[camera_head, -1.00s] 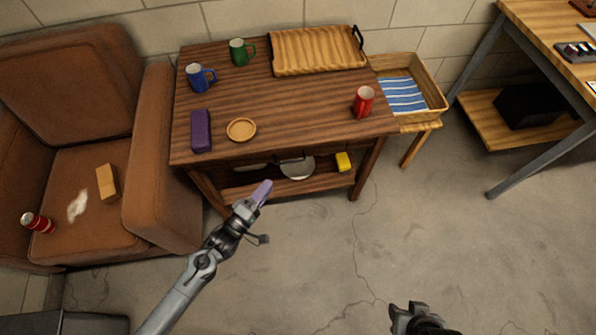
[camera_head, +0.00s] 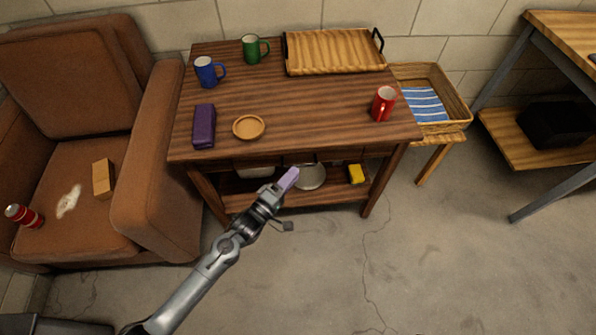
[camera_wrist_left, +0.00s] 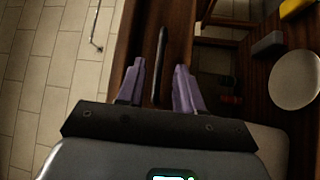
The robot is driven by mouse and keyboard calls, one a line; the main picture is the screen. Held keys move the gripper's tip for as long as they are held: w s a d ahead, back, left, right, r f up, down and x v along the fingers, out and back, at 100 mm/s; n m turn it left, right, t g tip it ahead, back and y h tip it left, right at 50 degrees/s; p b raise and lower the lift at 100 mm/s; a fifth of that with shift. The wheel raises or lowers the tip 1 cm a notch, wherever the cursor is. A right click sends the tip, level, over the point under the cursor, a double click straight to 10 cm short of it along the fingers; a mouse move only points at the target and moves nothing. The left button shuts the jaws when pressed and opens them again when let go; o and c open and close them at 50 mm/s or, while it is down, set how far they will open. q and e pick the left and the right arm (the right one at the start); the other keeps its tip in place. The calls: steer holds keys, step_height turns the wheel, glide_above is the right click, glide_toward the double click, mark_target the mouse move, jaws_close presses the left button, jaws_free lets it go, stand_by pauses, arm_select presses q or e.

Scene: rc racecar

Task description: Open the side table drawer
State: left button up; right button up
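The side table (camera_head: 330,110) is a dark brown wooden table with a lower shelf. Its drawer front (camera_wrist_left: 180,25) shows in the left wrist view as a brown panel with a dark bar handle (camera_wrist_left: 159,65). In the head view the table top's overhang mostly hides the drawer front. My left gripper (camera_head: 291,177) is just in front of the table, below the top's front edge. In the left wrist view its purple fingers (camera_wrist_left: 160,85) are apart, with the handle ahead in the gap between them; I see no contact. My right gripper is out of view.
On the top are blue (camera_head: 208,72), green (camera_head: 254,48) and red (camera_head: 383,104) mugs, a purple case (camera_head: 204,126), a small round dish (camera_head: 249,127) and a wooden tray (camera_head: 333,52). An armchair (camera_head: 155,185) stands close at left. The floor in front is clear.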

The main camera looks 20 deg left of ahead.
arm_select(q)
steer(key=shift+b+x, duration=0.4)
steer(key=shift+x, duration=1.35)
jaws_close()
